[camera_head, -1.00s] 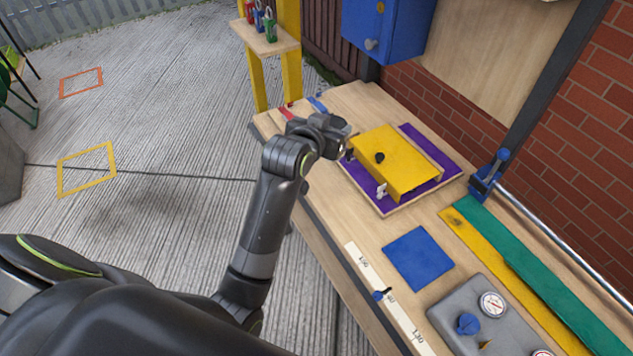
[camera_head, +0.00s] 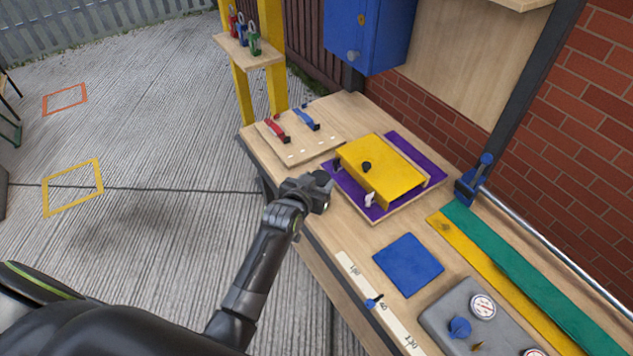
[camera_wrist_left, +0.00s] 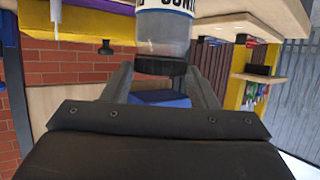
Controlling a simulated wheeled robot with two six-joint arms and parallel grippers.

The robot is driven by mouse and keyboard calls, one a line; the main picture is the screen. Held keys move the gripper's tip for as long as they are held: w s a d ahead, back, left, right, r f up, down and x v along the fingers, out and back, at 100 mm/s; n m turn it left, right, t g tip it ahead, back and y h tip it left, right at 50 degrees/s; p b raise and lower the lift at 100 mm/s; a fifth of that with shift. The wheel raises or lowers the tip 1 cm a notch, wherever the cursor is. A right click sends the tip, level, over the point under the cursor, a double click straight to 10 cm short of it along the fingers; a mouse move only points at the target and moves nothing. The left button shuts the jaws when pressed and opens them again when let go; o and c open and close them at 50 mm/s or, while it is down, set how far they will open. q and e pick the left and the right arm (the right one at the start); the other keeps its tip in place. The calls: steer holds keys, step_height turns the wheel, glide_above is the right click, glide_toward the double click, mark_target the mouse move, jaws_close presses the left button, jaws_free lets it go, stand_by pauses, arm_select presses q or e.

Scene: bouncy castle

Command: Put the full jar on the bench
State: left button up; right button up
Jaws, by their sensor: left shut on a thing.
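The jar (camera_wrist_left: 165,35) shows in the left wrist view as a clear body with a white and dark-lettered label and a black lid. That view is upside down, so the jar looks roughly upright; its contents are unclear. My left gripper (camera_wrist_left: 163,84) is shut on it near the lid. In the head view my left gripper (camera_head: 318,188) is over the front edge of the wooden bench (camera_head: 352,240), left of the purple board. I cannot make out the jar there, nor whether it touches the bench. My right gripper is out of view.
A yellow box (camera_head: 385,168) on a purple board (camera_head: 428,168) sits beside the gripper. Behind is a panel with red and blue levers (camera_head: 300,140). A blue square (camera_head: 408,264), a gauge box (camera_head: 455,325) and a ruler strip (camera_head: 350,277) lie nearer.

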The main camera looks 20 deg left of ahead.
arm_select(q)
steer(key=shift+f, duration=0.15)
steer(key=shift+f, duration=0.2)
steer(key=o, duration=1.4)
steer(key=shift+o, duration=0.2)
steer(key=shift+r, duration=0.2)
steer(key=v, duration=1.2)
steer(key=shift+b, duration=0.45)
